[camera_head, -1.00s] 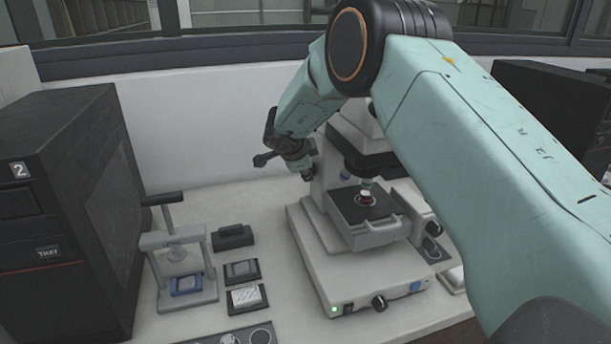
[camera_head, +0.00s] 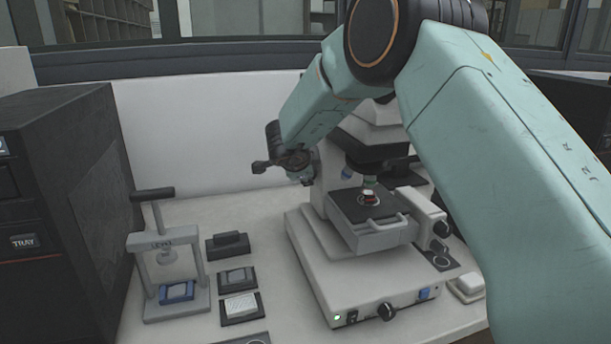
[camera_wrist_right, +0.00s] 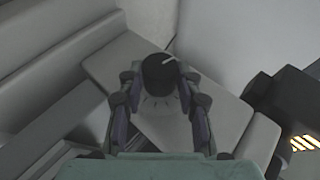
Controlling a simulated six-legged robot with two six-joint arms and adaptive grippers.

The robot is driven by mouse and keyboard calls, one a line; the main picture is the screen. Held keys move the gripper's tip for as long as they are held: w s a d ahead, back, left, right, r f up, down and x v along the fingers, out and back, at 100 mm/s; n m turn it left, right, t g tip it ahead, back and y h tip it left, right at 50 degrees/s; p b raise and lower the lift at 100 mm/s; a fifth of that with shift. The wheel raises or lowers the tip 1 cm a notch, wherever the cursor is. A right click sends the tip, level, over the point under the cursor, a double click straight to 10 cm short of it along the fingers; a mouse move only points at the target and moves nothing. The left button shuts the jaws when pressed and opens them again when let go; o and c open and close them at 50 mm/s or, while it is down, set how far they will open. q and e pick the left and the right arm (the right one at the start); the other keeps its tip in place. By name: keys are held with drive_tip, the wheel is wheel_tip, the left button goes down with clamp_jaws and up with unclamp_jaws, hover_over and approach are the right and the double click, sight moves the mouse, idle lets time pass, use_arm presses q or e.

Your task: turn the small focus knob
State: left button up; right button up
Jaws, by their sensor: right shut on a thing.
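The white microscope (camera_head: 375,285) stands on the bench, its green lamp lit at the front left. My right arm comes in from the right and reaches over it. My right gripper (camera_head: 307,178) is at the left side of the microscope's column, its fingers small and partly hidden. In the right wrist view my right gripper (camera_wrist_right: 161,92) is shut on a small black focus knob (camera_wrist_right: 161,68), one finger on each side. A white mark shows on the knob's end. My left gripper is not in view.
Another black knob (camera_head: 441,229) is on the microscope's right side and one (camera_head: 387,312) on its front. A small hand press (camera_head: 150,241), dark trays (camera_head: 240,307) and a black cabinet (camera_head: 85,200) stand to the left.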

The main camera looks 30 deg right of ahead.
idle(0.3)
drive_tip(key=o, duration=1.1)
drive_tip(key=shift+d, duration=0.15)
drive_tip(key=shift+o, duration=0.2)
drive_tip(key=shift+s+a+r, duration=0.2)
drive_tip(key=shift+a, duration=0.1)
drive_tip(key=v, duration=1.1)
drive_tip(key=shift+s, duration=0.15)
drive_tip(key=shift+a+r, duration=0.1)
drive_tip(key=shift+r, duration=0.05)
